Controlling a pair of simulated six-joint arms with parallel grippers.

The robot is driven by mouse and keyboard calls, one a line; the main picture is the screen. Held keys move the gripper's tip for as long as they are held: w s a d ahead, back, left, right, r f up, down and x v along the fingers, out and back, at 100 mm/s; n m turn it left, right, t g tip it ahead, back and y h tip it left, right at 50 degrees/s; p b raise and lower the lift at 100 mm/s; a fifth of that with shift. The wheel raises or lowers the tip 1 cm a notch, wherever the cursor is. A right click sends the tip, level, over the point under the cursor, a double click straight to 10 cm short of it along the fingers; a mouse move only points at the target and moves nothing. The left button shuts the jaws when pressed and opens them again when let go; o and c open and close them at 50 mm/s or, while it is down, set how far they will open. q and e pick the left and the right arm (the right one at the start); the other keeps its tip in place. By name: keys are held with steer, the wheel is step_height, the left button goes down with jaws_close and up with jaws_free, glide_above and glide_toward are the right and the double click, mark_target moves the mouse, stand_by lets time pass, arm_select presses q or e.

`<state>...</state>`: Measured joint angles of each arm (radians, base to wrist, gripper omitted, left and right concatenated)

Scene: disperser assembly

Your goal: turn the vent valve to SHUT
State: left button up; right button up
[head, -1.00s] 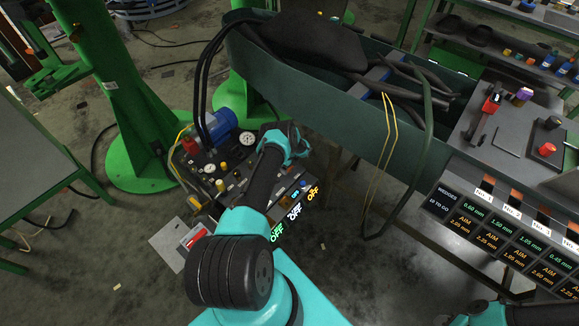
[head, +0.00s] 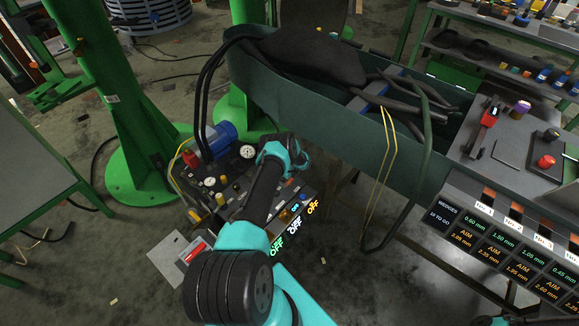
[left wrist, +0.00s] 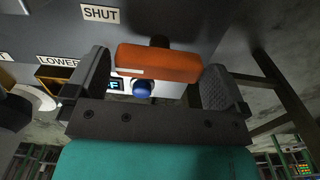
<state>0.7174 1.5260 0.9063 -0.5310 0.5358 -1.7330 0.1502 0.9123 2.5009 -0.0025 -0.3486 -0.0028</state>
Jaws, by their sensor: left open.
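In the left wrist view an orange bar-shaped handle (left wrist: 158,63), which looks like the vent valve's, lies crosswise between my left gripper's fingers. A SHUT label (left wrist: 101,14) is on the grey panel above and left of it. My left gripper (left wrist: 157,75) is open, with one finger beyond each end of the handle; I cannot tell whether either touches it. In the head view my left gripper (head: 284,157) is over the right part of the control panel (head: 232,185) and hides the handle.
A blue knob (left wrist: 142,88) and a LOWER label (left wrist: 57,62) are close by the handle. Gauges (head: 247,152) and knobs crowd the panel. A dark green trough (head: 330,120) stands right behind my gripper. A bench with a wedge display (head: 510,235) is at right.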

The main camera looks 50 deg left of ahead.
arm_select(q)
step_height(320, 180, up, 17)
stand_by(0.7)
steer(key=shift+d+f, duration=0.1)
steer(key=shift+f, duration=0.05)
steer(key=s+d+r+n+h, duration=0.1)
steer(key=s+d+n, duration=0.15)
steer(key=d, duration=0.65)
steer(key=s+d+r+n+t+h, duration=0.1)
steer(key=d+n, duration=0.3)
steer(key=d, duration=0.6)
steer(key=s+d+r+n+h, duration=0.1)
steer(key=s+d+r+n, duration=0.15)
steer(key=d, duration=0.65)
steer(key=s+d+r+n, duration=0.3)
steer(key=s+d+n, duration=0.1)
steer(key=s+d, duration=0.2)
steer(key=s+d+r+n, duration=0.4)
steer(key=s+d+n, duration=0.1)
steer(key=s+d, duration=0.2)
steer(key=shift+s+d+r+h, duration=0.25)
steer(key=shift+s+h, duration=0.15)
steer(key=shift+s, duration=0.35)
